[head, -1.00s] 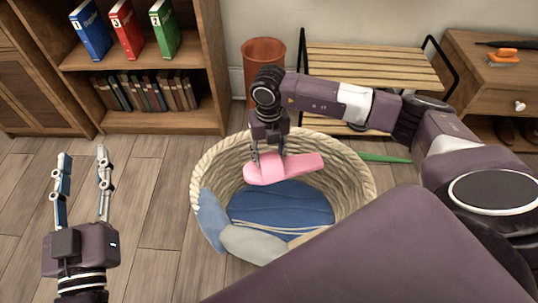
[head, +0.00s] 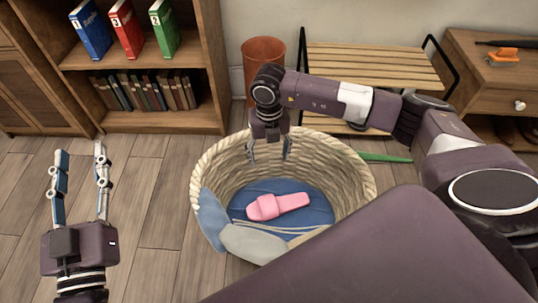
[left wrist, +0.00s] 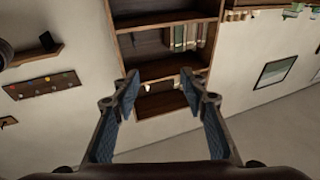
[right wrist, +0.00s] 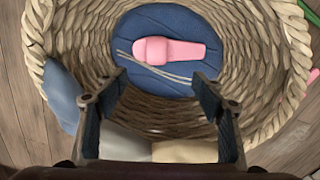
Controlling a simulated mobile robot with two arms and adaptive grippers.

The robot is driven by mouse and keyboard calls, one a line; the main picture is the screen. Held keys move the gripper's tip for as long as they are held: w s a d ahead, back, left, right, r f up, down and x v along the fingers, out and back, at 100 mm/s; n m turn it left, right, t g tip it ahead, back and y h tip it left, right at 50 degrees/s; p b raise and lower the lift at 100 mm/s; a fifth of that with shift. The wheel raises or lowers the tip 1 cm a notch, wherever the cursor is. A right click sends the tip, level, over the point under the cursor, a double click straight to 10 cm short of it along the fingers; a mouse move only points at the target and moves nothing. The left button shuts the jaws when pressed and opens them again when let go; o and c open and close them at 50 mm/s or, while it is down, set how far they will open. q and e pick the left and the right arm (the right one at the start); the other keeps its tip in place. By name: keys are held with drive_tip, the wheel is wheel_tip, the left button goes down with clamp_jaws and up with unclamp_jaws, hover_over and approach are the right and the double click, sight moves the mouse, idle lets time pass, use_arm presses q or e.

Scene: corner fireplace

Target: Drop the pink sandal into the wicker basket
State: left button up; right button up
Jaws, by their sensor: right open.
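The pink sandal (head: 278,206) lies inside the wicker basket (head: 340,165), on blue cloth (head: 318,200) at the bottom. In the right wrist view the sandal (right wrist: 170,50) lies on the same blue cloth, clear of the fingers. My right gripper (head: 268,156) is open and empty, pointing down over the basket's back part, above and apart from the sandal. It also shows open in the right wrist view (right wrist: 157,95). My left gripper (head: 80,160) is open and empty, pointing up at the left, away from the basket.
A bookshelf (head: 150,118) with binders and books stands at the back left. A terracotta pot (head: 264,50) and a slatted bench (head: 370,68) stand behind the basket. A green object (head: 385,157) lies on the floor right of it. The wooden floor left of the basket is clear.

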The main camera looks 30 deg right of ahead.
wheel_tip(320, 180, up, 12)
idle(0.4)
